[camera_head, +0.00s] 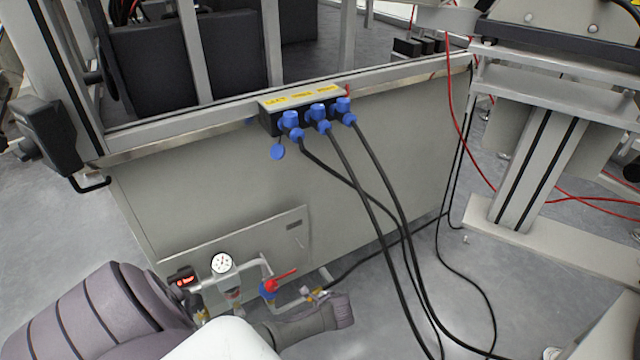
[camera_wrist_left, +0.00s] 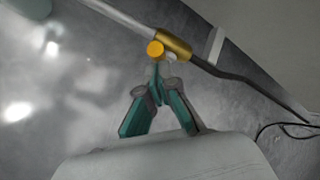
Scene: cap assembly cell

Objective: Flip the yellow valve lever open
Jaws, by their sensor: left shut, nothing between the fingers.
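In the left wrist view, a brass-yellow valve body (camera_wrist_left: 175,44) sits on a pale pipe, with a round yellow end (camera_wrist_left: 155,48) facing me, probably the lever's end. My left gripper (camera_wrist_left: 158,82) is shut and empty, its fingertips just below the round end; I cannot tell whether they touch it. In the head view, a small yellow valve part (camera_head: 317,294) shows low on the pipe, right beside my left arm's grey end. The left fingers are not clear there. My right gripper is not in view.
A valve with a red lever (camera_head: 283,275) and a pressure gauge (camera_head: 222,263) stand left of the yellow part, close to my left arm. The cabinet wall (camera_head: 230,200) rises behind. Black cables (camera_head: 390,215) hang from blue connectors (camera_head: 318,113) down to the floor.

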